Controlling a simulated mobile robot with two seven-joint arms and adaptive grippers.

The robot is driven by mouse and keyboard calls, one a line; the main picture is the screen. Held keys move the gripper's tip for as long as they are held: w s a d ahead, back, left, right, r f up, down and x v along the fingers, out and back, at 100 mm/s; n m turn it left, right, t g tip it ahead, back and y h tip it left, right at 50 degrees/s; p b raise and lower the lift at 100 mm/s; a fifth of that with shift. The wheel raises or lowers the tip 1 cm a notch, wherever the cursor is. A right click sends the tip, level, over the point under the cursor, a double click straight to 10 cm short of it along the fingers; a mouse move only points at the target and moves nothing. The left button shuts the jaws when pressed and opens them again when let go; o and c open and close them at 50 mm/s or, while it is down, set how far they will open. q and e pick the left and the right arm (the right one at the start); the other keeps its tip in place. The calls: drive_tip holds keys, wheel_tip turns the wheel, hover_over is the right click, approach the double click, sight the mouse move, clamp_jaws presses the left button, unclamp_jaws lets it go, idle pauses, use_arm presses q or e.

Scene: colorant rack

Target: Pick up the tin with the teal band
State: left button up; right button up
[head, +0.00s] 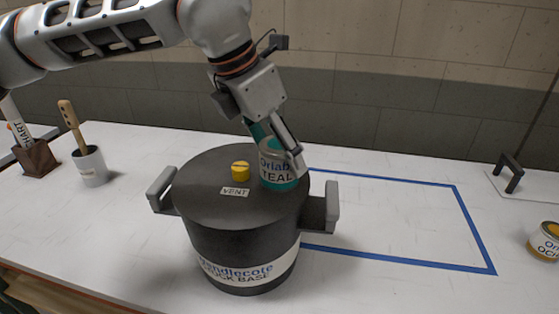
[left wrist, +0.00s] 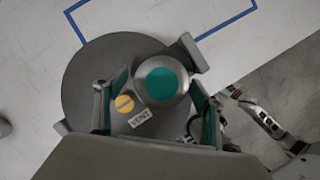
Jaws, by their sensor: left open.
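The tin with the teal band (head: 276,174) stands upright on the dark lid of a black pot (head: 245,238). My left gripper (head: 274,150) is open and comes down from above, with one finger on each side of the tin. In the left wrist view the left gripper (left wrist: 158,112) also has its fingers either side of the tin; I cannot tell whether they touch it. A jointed part at the right of that view may be my right gripper (left wrist: 268,122).
A yellow vent knob (head: 240,170) sits on the lid close left of the tin. A tin with an ochre top (head: 547,242) stands at the right edge. A grey cup (head: 91,168) and a brown holder (head: 37,158) stand at left. The blue-taped area (head: 400,220) is clear.

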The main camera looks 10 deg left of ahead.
use_arm(q)
drive_tip(key=shift+w+d+f, duration=0.15)
drive_tip(key=shift+f, duration=0.5)
use_arm(e)
drive_tip(key=shift+w+r, duration=0.4)
drive_tip(key=shift+r, duration=0.1)
use_arm(q)
drive_tip(key=c, duration=1.3)
use_arm(e)
drive_tip(key=shift+f, duration=0.15)
drive_tip(key=shift+s+f, duration=0.1)
use_arm(q)
drive_tip(key=shift+w+r, duration=0.1)
drive_tip(key=shift+r, duration=0.6)
wheel_tip(320, 180, up, 18)
drive_tip(key=p, duration=0.1)
drive_tip(key=shift+r, duration=0.25)
use_arm(e)
drive_tip(key=shift+d+r, duration=0.1)
drive_tip(key=shift+r, duration=0.85)
